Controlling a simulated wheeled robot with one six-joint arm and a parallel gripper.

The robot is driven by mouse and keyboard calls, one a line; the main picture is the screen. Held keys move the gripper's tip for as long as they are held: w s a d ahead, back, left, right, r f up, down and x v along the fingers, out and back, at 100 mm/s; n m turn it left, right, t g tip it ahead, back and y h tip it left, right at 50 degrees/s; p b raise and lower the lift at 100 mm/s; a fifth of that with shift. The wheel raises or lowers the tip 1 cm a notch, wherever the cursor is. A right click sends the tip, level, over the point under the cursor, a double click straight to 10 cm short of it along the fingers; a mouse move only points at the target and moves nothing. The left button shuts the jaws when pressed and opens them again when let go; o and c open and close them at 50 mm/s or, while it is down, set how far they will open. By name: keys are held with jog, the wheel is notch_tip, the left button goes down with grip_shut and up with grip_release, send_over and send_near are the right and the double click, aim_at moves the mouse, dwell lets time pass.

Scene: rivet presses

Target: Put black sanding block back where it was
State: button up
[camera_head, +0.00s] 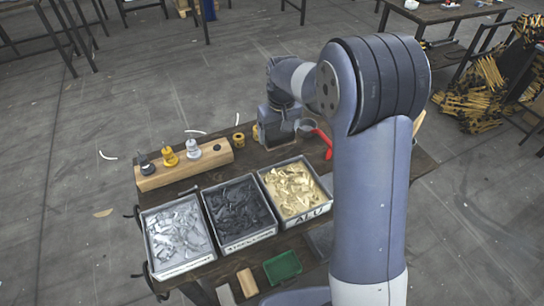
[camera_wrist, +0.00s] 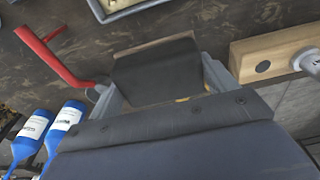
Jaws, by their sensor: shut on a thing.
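In the head view my gripper (camera_head: 278,124) is over the back part of the dark workbench (camera_head: 340,160), right of the wooden rack.
The wooden rack (camera_head: 185,166) holds several pegs. Three trays stand in front: silver parts (camera_head: 180,272), dark parts (camera_head: 247,240), brass parts (camera_head: 290,222). A red-handled tool (camera_head: 325,139) lies close to my gripper's right. Blue bottles (camera_wrist: 62,125) show in the wrist view.

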aim_at(280, 133)
notch_tip(280, 133, down, 8)
jog(key=shift+f, duration=0.25)
jog(key=shift+f, duration=0.1)
jog(key=o, duration=0.8)
jog(key=shift+o, duration=0.2)
jog(key=r, duration=0.4)
jog(key=s+r, duration=0.1)
jog(key=r, duration=0.7)
jog(key=shift+s+d, duration=0.2)
jog(key=shift+d, duration=0.15)
